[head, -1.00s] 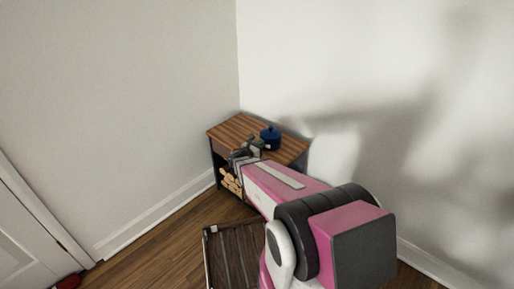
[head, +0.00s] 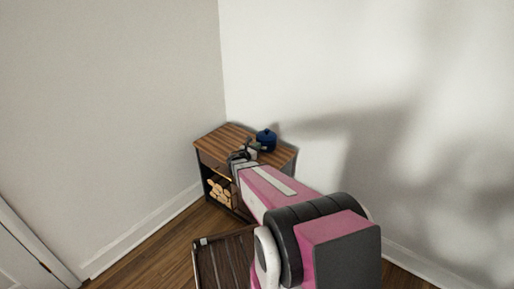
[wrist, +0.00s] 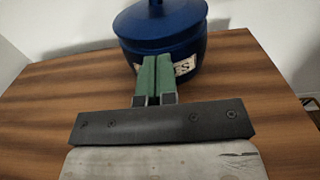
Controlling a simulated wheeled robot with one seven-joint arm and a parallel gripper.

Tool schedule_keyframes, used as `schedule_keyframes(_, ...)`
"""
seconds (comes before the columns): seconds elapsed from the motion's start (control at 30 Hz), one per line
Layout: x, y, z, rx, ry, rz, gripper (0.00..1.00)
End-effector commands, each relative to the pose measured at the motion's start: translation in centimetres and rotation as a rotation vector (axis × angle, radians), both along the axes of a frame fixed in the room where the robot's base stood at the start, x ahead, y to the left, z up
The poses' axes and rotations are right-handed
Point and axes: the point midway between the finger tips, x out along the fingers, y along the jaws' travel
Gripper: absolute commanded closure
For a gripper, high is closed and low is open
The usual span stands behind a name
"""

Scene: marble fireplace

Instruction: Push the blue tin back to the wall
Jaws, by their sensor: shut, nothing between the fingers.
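The blue tin (head: 266,141) is a round, lidded pot-like tin with a pale lettered label. It stands upright on the striped wooden top of a small cabinet (head: 222,138), near the edge along the right-hand wall. In the wrist view the tin (wrist: 165,28) is at the top centre, its lid knob cut off by the frame. My gripper (head: 257,147) is at the tin's near side. In the wrist view its green fingers (wrist: 154,62) are together with nothing between them, and their tips overlap the label. They look to be touching the tin; the exact contact is hidden.
The walls meet in a corner behind the cabinet. Split logs (head: 221,190) lie in its open lower part. A dark slatted rack (head: 222,262) stands on the floor in front. The tabletop is bare to the left and right of the tin.

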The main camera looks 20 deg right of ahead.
Motion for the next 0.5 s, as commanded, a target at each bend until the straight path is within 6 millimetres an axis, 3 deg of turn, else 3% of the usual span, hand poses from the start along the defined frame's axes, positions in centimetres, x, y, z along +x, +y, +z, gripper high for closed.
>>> schedule_keyframes(0.17,-1.2,1.6,0.1,-0.001,0.001,0.001,1.0)
schedule_keyframes(0.5,-5.1,7.1,0.1,-0.001,0.001,0.0,1.0)
